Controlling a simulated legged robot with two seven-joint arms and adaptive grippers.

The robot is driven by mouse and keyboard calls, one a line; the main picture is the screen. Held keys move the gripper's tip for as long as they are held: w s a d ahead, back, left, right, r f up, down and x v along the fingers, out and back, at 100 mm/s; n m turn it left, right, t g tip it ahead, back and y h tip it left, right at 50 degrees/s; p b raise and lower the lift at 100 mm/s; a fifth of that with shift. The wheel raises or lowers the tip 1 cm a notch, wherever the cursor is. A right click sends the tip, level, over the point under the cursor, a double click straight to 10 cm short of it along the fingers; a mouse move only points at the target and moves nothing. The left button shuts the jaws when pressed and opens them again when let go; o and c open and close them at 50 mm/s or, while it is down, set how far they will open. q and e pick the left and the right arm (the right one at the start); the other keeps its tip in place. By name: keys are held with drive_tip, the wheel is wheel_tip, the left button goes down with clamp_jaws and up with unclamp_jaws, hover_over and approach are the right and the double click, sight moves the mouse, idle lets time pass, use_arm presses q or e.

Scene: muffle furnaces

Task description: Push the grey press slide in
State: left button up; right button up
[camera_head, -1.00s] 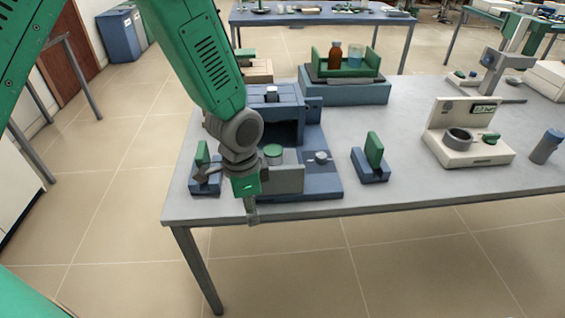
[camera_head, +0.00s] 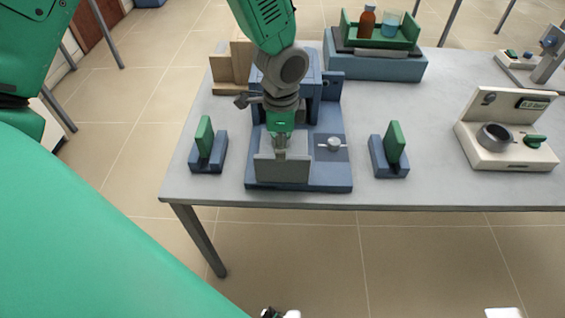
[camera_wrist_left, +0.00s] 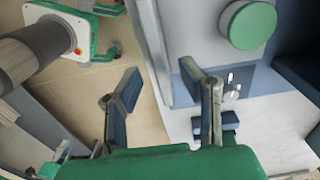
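The grey press slide (camera_head: 283,170) shows as an upright grey plate at the front of the blue press (camera_head: 322,177), near the table's front edge. My left gripper (camera_head: 280,150) points down at the plate's upper edge, roughly mid-width, and partly hides what lies behind it. In the left wrist view the gripper (camera_wrist_left: 160,88) has its two fingers apart, with the pale plate edge (camera_wrist_left: 150,45) running between them. A green-topped round piece (camera_wrist_left: 252,25) sits on the inner side of the plate. I cannot tell whether a finger touches the plate.
Small blue stands with green plates flank the press, one at left (camera_head: 206,145) and one at right (camera_head: 392,150). A grey knob (camera_head: 334,144) sits on the press base. A cream device (camera_head: 505,135) stands farther right. Open floor lies in front of the table.

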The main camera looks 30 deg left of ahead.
sight(282, 165)
use_arm(q)
wheel_tip(282, 165, down, 5)
drive_tip(key=shift+d+f, duration=0.25)
drive_tip(key=shift+f, duration=0.7)
clamp_jaws()
